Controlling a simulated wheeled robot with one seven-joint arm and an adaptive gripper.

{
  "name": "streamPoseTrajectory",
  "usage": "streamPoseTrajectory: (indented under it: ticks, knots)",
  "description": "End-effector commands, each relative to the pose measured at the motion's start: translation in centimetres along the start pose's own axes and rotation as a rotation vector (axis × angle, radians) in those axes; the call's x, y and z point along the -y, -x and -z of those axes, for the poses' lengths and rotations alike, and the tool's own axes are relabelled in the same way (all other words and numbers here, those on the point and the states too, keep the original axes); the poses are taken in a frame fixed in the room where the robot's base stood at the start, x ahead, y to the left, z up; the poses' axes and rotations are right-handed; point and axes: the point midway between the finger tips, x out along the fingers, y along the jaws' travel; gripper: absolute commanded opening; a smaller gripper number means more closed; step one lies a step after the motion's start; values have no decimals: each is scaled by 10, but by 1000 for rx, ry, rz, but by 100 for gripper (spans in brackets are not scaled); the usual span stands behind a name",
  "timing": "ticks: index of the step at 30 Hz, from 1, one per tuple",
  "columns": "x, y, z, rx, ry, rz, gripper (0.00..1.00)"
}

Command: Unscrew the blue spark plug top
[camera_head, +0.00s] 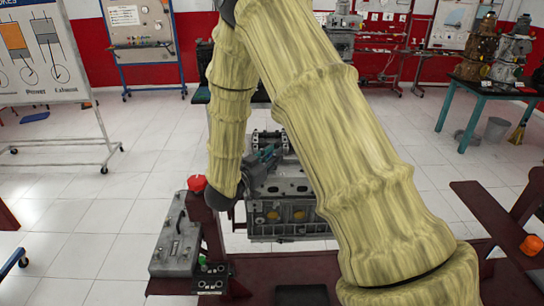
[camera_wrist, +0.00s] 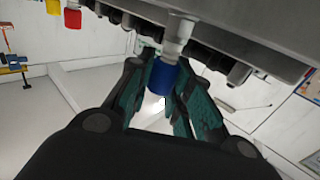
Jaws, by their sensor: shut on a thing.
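In the wrist view, the blue spark plug top (camera_wrist: 163,77) sits at the end of a pale spark plug body (camera_wrist: 178,38) that joins the grey engine block (camera_wrist: 225,25). My gripper (camera_wrist: 163,85) has its dark and teal fingers on either side of the blue top, shut on it. In the head view, my gripper (camera_head: 264,158) is at the engine block (camera_head: 290,180), beside its upper left part. The blue top cannot be made out there. My yellow-sleeved arm hides the right part of the engine.
In the wrist view, red (camera_wrist: 72,18) and yellow (camera_wrist: 53,6) pieces hang at upper left. White tiled floor is open to the left.

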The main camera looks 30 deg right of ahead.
Motion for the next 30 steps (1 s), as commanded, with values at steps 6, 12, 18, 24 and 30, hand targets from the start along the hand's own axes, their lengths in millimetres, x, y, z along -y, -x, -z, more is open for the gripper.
streamPoseTrajectory:
  ticks: [6,12,18,24,30]
  knots:
    - [0,-4,-1,1,-2,21,0]
    - [-2,-5,-2,1,-1,94,0]
    - [-2,-5,-2,-1,-2,226,0]
    - [-2,-5,-2,-1,-2,379,0]
    - [-2,-6,-2,-2,-3,523,0]
